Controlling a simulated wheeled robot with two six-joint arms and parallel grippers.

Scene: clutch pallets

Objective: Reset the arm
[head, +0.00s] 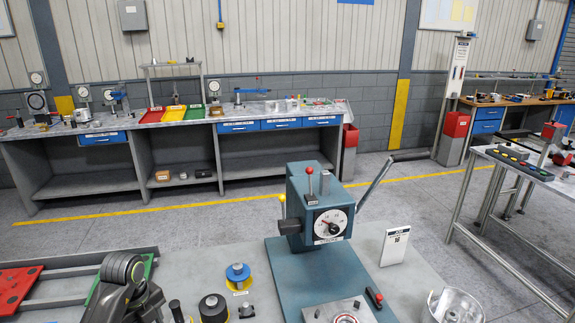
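A dark grey jointed arm part (125,285) shows at the lower left, over the near bench; it looks like a link of my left arm. No gripper fingers can be made out on it. My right arm and gripper are not in view. A teal machine (310,215) with a round dial (330,224) stands upright on the near bench. A red-knobbed lever (310,182) stands on its top, and a long grey bar (375,182) slopes up to the right behind it.
Other workbenches stand beyond, across open floor (180,225).

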